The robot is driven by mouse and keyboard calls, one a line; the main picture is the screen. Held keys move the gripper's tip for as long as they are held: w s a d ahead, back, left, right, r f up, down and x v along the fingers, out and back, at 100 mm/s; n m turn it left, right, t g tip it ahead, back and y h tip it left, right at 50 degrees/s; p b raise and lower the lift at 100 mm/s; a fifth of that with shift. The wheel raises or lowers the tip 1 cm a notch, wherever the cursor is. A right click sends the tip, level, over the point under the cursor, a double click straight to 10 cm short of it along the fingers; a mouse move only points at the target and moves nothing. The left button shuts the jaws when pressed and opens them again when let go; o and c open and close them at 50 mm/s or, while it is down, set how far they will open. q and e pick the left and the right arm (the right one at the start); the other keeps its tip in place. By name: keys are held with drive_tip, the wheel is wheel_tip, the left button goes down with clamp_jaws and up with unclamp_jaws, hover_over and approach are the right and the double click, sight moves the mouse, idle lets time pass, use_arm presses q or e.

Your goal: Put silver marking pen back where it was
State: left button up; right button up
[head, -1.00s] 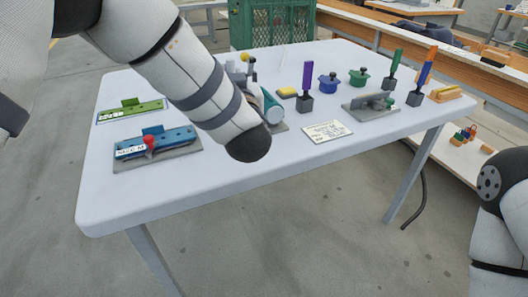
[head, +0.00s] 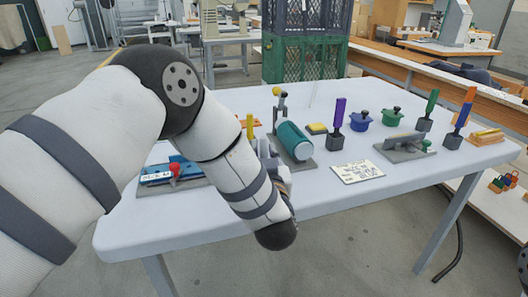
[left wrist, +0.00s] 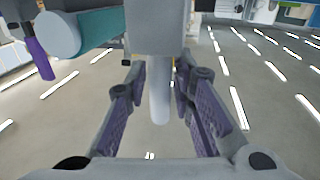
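A pale silver-grey rod (left wrist: 160,95), possibly the silver marking pen, shows between my left fingers in the left wrist view. It meets a light grey block (left wrist: 157,28) at the top of that view. My left gripper (left wrist: 160,85) has its purple-padded fingers apart, with gaps beside the rod. In the head view my left gripper (head: 268,160) is mostly hidden behind my left forearm, left of a teal cylinder (head: 294,141). I cannot make out the silver pen in the head view. My right gripper is out of view.
On the white table (head: 330,197) stand a purple tool (head: 339,115), green tool (head: 430,105), blue pot (head: 361,120) and green pot (head: 391,115). A lettered card (head: 358,172) lies in front. A blue fixture (head: 172,171) is at left. Crates (head: 304,60) stand behind.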

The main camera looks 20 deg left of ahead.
use_arm(q)
drive_tip(key=shift+r, duration=0.25)
drive_tip(key=p+v, duration=0.1)
drive_tip(key=v, duration=1.1)
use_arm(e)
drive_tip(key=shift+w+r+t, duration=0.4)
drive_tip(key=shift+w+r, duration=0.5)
use_arm(q)
drive_tip(key=shift+f, duration=0.2)
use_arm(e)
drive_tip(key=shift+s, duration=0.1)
